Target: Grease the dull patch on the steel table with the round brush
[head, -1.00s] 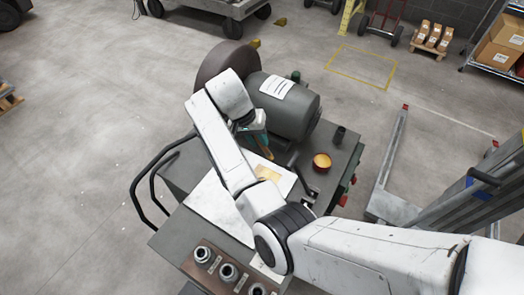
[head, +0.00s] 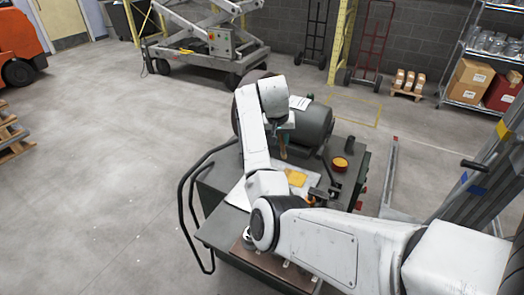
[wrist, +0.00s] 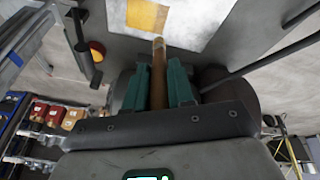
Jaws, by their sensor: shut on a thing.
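My gripper (head: 281,137) is shut on the brown wooden handle of the brush (wrist: 158,80). In the wrist view the handle stands between the two teal fingers, and its paler far end points toward the table. I cannot make out the bristles. The steel table (head: 232,232) is a dark grey cart top. A pale sheet or plate lies on it, with an orange-yellow patch (head: 295,177) that also shows in the wrist view (wrist: 147,15). The brush is near the patch; I cannot tell that they touch. A round pot with amber content (head: 340,163) stands to the right.
A large grey motor-like cylinder (head: 315,122) stands at the table's back, close to my gripper. A small dark cylinder (head: 350,144) stands beside the pot. A black handrail (head: 184,205) runs along the left side. A ladder-like grey frame (head: 470,180) stands at right.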

